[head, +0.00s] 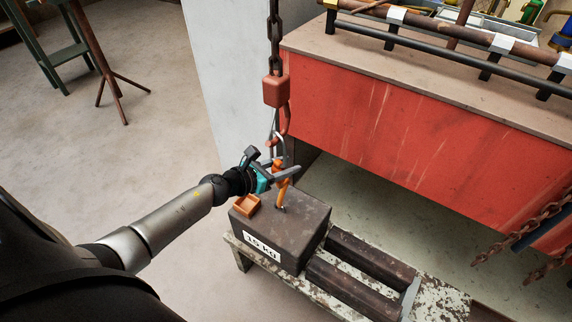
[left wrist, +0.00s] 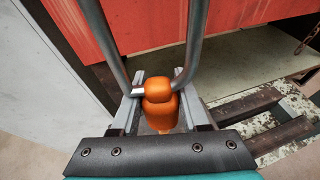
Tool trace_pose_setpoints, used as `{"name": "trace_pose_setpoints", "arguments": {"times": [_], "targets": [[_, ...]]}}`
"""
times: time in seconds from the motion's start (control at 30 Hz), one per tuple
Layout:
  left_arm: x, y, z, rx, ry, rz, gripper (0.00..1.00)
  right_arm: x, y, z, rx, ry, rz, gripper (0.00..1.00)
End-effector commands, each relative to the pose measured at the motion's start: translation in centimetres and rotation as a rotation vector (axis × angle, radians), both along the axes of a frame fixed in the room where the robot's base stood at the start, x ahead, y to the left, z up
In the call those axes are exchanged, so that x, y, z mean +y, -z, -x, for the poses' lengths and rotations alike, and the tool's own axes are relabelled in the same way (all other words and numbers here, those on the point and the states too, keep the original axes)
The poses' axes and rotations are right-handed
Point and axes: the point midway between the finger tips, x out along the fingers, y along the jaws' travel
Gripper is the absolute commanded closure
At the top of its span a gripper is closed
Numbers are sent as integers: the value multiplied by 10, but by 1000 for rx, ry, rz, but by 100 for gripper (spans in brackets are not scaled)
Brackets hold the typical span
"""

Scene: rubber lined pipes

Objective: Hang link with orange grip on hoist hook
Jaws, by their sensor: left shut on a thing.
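The metal link with the orange grip (left wrist: 160,105) is upright between the fingers of my left gripper (head: 283,173), which is shut on the orange part. In the head view the orange grip (head: 282,185) shows just above the dark weight block (head: 282,230) marked 15 KG. The link's grey loop rises from the grip in the left wrist view. The hoist hook (head: 284,125) hangs on a chain under a red block (head: 276,90). The loop's top is close to the hook in the head view; I cannot tell whether it is over it. My right gripper is not in view.
The block rests on a worn bench (head: 440,300) with dark rollers (head: 350,285). A red workbench (head: 390,120) stands behind, with pipes on top. Chains (head: 525,230) hang at the right.

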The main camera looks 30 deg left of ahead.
Motion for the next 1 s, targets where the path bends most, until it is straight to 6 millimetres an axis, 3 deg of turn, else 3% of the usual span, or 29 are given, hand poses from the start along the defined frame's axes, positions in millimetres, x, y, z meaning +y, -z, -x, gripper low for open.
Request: {"name": "trace_pose_setpoints", "arguments": {"times": [0.1,0.13,0.4,0.77,1.0], "targets": [[0,-1,0,-2,0,1,100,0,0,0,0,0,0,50],[0,-1,0,-2,0,1,53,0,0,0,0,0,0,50],[0,-1,0,-2,0,1,23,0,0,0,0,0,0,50],[0,0,1,1,0,0,20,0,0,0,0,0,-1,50],[7,-7,21,3,0,-1,20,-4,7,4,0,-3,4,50]]}}
